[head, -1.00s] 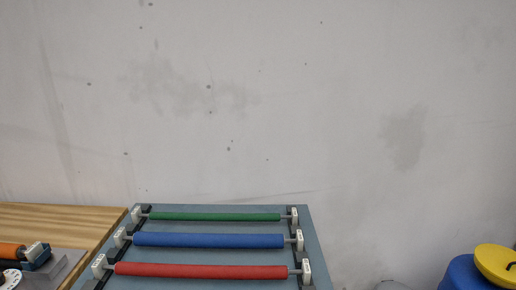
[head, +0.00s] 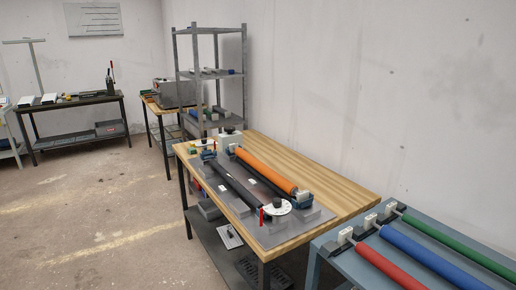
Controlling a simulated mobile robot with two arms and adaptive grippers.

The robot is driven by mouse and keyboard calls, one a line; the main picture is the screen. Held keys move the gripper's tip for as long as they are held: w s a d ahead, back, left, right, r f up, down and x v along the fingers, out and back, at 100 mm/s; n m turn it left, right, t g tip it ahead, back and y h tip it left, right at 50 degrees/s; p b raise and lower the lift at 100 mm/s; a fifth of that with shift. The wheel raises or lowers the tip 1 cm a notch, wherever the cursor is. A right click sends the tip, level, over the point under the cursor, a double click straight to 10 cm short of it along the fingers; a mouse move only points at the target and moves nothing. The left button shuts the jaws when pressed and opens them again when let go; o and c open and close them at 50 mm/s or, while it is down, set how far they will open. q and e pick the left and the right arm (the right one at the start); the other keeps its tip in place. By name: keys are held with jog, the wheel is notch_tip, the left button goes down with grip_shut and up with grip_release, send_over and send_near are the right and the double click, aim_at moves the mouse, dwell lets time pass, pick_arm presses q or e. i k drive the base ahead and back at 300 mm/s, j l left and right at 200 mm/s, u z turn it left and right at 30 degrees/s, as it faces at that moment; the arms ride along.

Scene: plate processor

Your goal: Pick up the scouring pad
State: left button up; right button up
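I cannot make out a scouring pad for certain. A small green and yellow item (head: 191,149) lies at the far left corner of the wooden table, too small to identify. Neither of my grippers is in view.
The wooden-topped table (head: 335,188) carries a machine with an orange roller (head: 268,172) and a dark roller (head: 236,187). A blue-grey rack (head: 338,262) with red, blue and green rollers stands at lower right. Metal shelves (head: 209,73) and benches stand behind. The floor (head: 90,215) at left is open.

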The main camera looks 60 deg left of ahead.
aim_at(192, 150)
jog(key=u, duration=2.4)
jog(key=i+j+u, duration=0.2)
jog(key=i, duration=0.25)
jog(key=i+j+u, duration=0.2)
jog(key=i, duration=0.7)
jog(key=i+j+u, duration=0.15)
jog(key=i, duration=0.7)
jog(key=i+z, duration=0.3)
jog(key=i, duration=0.2)
jog(key=i+j+z, duration=0.1)
jog(key=i+z, duration=0.2)
jog(key=i, duration=0.15)
jog(key=i+j+z, duration=0.3)
jog(key=i, duration=0.2)
jog(key=l, duration=0.1)
